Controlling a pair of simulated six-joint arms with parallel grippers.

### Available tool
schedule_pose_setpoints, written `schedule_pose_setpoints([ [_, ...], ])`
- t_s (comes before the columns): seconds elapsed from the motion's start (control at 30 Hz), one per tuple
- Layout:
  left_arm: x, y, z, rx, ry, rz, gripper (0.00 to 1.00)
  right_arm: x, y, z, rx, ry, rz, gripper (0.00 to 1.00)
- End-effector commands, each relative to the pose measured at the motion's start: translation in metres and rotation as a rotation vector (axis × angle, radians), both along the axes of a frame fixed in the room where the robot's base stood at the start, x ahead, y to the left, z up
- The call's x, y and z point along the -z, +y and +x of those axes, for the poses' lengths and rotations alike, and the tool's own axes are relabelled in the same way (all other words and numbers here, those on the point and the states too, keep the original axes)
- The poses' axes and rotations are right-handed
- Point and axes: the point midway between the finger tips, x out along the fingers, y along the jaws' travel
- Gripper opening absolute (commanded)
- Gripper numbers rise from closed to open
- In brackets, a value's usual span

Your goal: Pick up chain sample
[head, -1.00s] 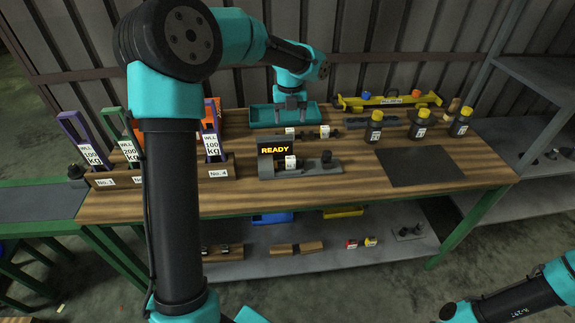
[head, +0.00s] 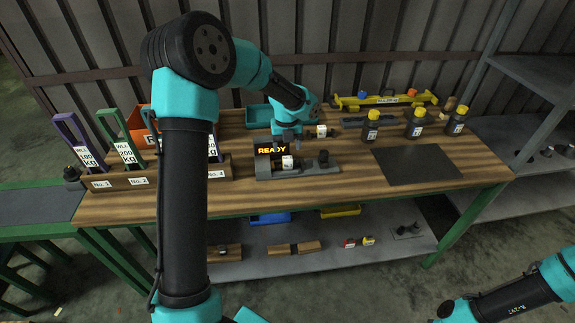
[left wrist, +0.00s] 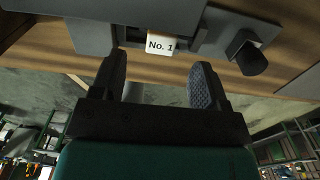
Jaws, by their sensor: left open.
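A white tag marked "No. 1" (left wrist: 161,45) shows in the left wrist view, on the dark grey tester; in the head view it sits just below the tester's READY display (head: 271,150). The chain piece itself is too small or hidden to make out there. My left gripper (head: 287,142) is just above and behind the tester in the head view. In the left wrist view its two fingers (left wrist: 160,72) are spread and empty, with the tag beyond and between their tips. Another white tag (head: 321,131) stands on the table behind the tester.
A teal tray (head: 258,117) and a yellow beam (head: 385,101) lie at the back. Several yellow-capped bottles (head: 416,124) stand right. A dark mat (head: 418,166) is bare. A black knob (left wrist: 246,53) sits on the tester.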

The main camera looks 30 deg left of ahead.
Motion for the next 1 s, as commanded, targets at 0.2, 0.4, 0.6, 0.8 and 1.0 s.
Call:
schedule_pose_setpoints([
  [0.2,0.010,0.000,0.000,0.000,-0.001,0.000,0.68,0.000,0.000,0.000,0.000,0.000,0.000,0.43],
  [0.4,0.010,0.000,0.000,0.000,-0.001,0.000,0.68,0.000,0.000,0.000,0.000,0.000,0.000,0.43],
  [0.6,0.022,-0.002,-0.001,0.001,0.001,-0.001,0.68,0.000,0.000,0.000,0.000,0.000,0.000,0.43],
  [0.8,0.049,-0.005,-0.003,0.001,0.001,0.000,0.68,0.000,0.000,0.000,0.000,0.000,0.000,0.43],
  [1.0,0.062,-0.004,-0.002,0.000,-0.001,0.001,0.68,0.000,0.000,0.000,0.000,0.000,0.000,0.43],
])
